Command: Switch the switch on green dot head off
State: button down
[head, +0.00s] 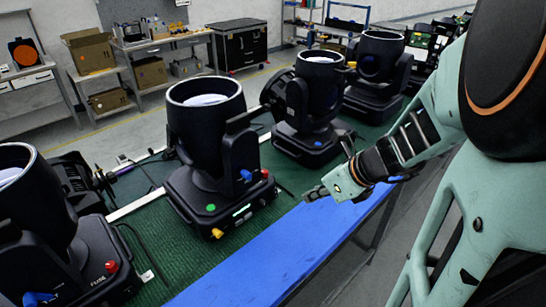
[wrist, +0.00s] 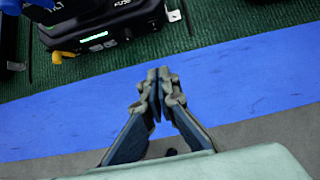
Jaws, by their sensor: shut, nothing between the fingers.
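The green dot head (head: 205,175) is a black moving-head light in the middle of the head view, with a green dot (head: 211,207) on its base. Its base has a lit display (head: 241,211), a yellow part (head: 217,233) at the front corner, a blue knob (head: 246,175) and a red knob (head: 265,173). I cannot tell which part is the switch. My gripper (head: 309,196) is shut and empty, right of this base and apart from it. In the wrist view its fingertips (wrist: 158,76) are over the blue strip, below a base with a lit display (wrist: 94,37) and yellow part (wrist: 57,57).
Another light (head: 35,220) stands at the left, and more (head: 318,105) stand behind on the green mat (head: 262,225). The blue strip (head: 275,258) runs along the table's front edge and is clear. Cables lie between the lights.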

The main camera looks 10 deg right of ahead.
aim_at(275, 194)
jog(key=b+x, duration=0.7)
jog(key=x, duration=0.2)
jog(key=shift+f, duration=0.45)
jog(key=w+a, duration=0.1)
jog(key=w, duration=0.1)
jog(key=shift+w+a+f, duration=0.15)
jog(key=shift+w+a, duration=0.5)
jog(key=shift+w, duration=0.2)
jog(key=shift+f, duration=0.1)
jog(key=b, duration=0.3)
jog(key=shift+w+a+f+t+b, duration=0.1)
jog(key=shift+w+f+t+b, duration=0.05)
jog(key=shift+f+t+b, duration=0.2)
jog(key=shift+r+p, duration=0.35)
jog(key=shift+p, duration=0.1)
jog(key=shift+r, duration=0.1)
